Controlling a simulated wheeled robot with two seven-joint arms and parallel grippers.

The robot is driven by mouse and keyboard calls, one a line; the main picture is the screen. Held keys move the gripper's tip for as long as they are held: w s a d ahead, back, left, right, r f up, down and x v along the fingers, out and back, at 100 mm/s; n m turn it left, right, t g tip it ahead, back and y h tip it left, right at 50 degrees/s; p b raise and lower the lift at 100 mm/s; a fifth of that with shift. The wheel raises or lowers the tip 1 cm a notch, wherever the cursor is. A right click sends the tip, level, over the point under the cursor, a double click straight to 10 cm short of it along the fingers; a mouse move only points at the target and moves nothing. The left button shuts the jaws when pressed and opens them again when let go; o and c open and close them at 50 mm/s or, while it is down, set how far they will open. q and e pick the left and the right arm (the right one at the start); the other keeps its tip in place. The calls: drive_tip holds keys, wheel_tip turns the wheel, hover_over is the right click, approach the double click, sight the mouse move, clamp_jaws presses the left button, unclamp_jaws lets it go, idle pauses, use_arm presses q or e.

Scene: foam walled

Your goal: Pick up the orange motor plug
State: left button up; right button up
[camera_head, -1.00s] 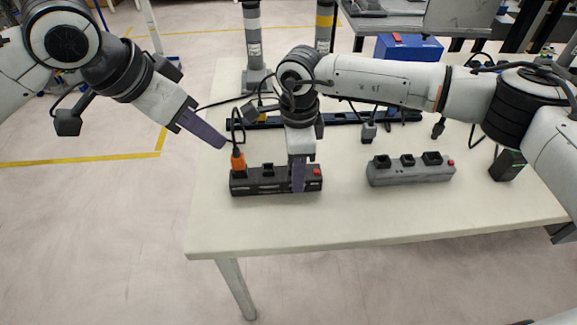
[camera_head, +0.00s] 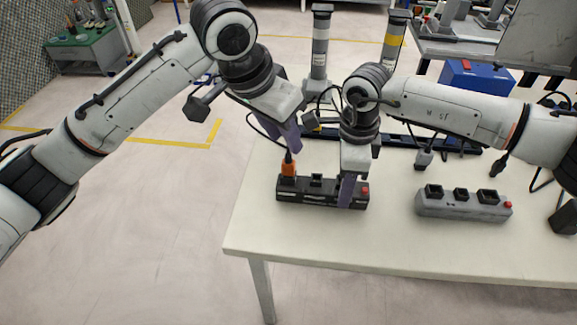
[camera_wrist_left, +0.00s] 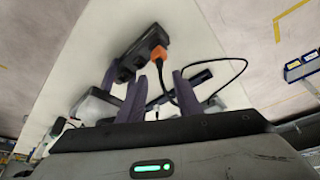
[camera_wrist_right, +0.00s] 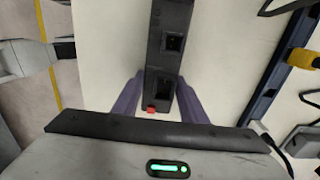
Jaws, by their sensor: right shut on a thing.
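The orange motor plug (camera_head: 289,166) sits in the left end socket of a black power strip (camera_head: 315,194) on the table. A black cable rises from the plug. My left gripper (camera_head: 288,138) is just above and behind the plug. In the left wrist view its purple fingers (camera_wrist_left: 160,92) are apart and empty, with the plug (camera_wrist_left: 158,53) ahead of the gap and the cable running between them. My right gripper (camera_head: 347,190) is shut across the strip near its red switch; the right wrist view shows a finger on each side of the strip (camera_wrist_right: 163,70).
A grey power strip (camera_head: 462,204) with a red switch lies to the right on the table (camera_head: 380,240). A long dark rail (camera_head: 410,143), a blue box (camera_head: 478,78) and two posts stand behind. The table front is clear.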

sight(288, 154)
use_arm(q)
drive_tip(key=x, duration=0.4)
drive_tip(key=shift+f, duration=0.35)
clamp_jaws()
